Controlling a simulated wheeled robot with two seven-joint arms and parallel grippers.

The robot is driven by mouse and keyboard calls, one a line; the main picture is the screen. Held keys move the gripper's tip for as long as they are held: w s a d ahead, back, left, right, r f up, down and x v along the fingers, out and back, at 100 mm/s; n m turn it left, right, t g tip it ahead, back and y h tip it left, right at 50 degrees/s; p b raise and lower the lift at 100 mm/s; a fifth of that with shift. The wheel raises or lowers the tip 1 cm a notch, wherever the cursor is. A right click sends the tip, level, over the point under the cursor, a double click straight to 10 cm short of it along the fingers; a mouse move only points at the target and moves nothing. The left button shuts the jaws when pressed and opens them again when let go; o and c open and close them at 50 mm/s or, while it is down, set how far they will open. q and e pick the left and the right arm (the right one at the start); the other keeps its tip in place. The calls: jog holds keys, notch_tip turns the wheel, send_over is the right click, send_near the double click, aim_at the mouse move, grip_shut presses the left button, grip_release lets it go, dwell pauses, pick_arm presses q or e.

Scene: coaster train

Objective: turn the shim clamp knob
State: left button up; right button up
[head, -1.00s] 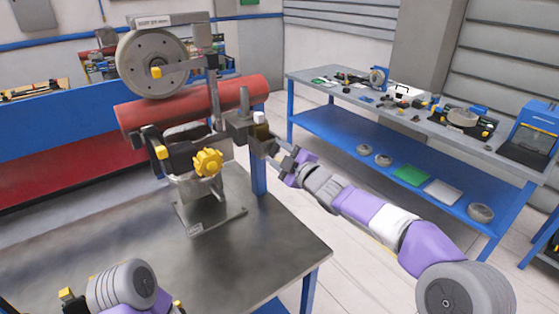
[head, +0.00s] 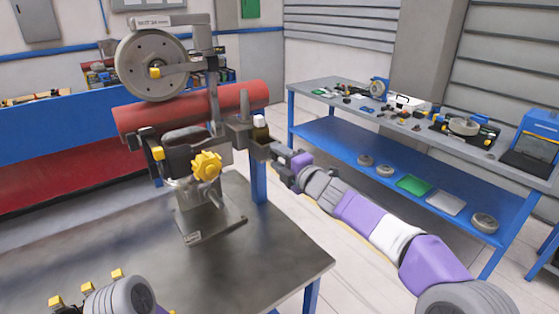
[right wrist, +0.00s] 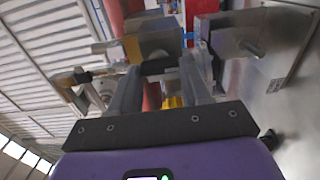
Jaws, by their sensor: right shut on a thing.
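The belt grinder (head: 185,180) stands on the near workbench, with a yellow star-shaped handwheel (head: 206,166) on its front. My right gripper (head: 270,152) is at the right end of the grinder's side bracket (head: 240,134), away from the handwheel. It is shut on a small dark piece there, apparently the shim clamp knob. In the right wrist view a dark bar (right wrist: 158,66) lies between the fingertips, below a brownish block (right wrist: 155,42); the fingers hide part of it. A small brown piece with a white top (head: 260,129) stands just above the gripper.
The near workbench top (head: 262,252) is clear at right. A second bench (head: 360,145) with parts stands at right.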

dwell(0.4)
jog(key=o, duration=1.1)
jog(key=shift+c, duration=0.2)
jog(key=v, duration=0.7)
jog(key=shift+s+b, duration=0.2)
jog(key=shift+b, duration=0.25)
jog(key=shift+d, duration=0.15)
